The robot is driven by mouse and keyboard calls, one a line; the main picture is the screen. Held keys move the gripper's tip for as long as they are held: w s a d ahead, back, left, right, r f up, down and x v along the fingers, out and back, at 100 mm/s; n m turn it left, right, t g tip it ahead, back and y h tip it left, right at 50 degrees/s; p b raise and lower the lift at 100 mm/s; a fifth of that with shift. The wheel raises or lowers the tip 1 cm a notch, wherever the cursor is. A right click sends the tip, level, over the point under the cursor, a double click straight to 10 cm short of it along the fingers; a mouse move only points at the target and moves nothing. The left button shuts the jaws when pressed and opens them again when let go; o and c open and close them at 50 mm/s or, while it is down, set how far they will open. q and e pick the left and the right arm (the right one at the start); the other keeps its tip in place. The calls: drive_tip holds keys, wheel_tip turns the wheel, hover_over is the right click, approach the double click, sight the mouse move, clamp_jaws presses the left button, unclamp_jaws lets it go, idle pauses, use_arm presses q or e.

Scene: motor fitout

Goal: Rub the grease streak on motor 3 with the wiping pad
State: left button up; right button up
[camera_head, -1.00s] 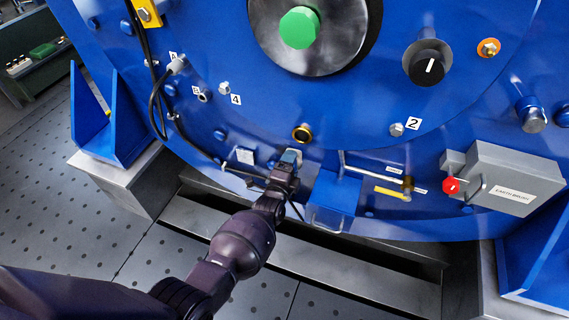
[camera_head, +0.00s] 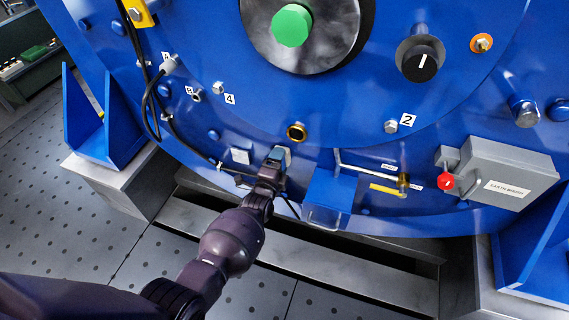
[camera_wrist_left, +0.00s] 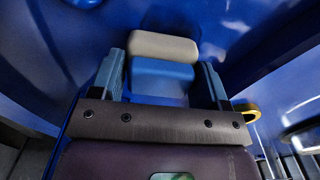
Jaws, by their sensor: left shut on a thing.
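My left gripper (camera_head: 275,160) is shut on the wiping pad (camera_head: 284,151) low in front of the blue motor face (camera_head: 330,118). In the left wrist view the pad (camera_wrist_left: 164,47) has a pale grey-beige face on a blue block, and the block sits between the two fingers (camera_wrist_left: 160,82). The pad is close to the blue surface; I cannot tell whether it touches. I cannot make out a grease streak or a number 3 on the motor; the gripper and pad hide part of the face. My right gripper is not in view.
A brass-coloured ring port (camera_head: 296,132) sits just above the pad. A blue box with a handle (camera_head: 331,196) and a pipe with a yellow lever (camera_head: 386,190) are to the right. A black cable (camera_head: 150,105) hangs at left. A grey earth brush box (camera_head: 498,172) stands farther right.

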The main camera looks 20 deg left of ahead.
use_arm(q)
drive_tip(key=shift+r, duration=0.45)
drive_tip(key=shift+s+d+f, duration=0.1)
drive_tip(key=shift+s+d, duration=0.05)
drive_tip(key=shift+d, duration=1.65)
drive_tip(key=shift+f, duration=0.1)
drive_tip(key=shift+a, duration=0.3)
drive_tip(key=shift+a+f, duration=0.15)
drive_tip(key=shift+a, duration=3.25)
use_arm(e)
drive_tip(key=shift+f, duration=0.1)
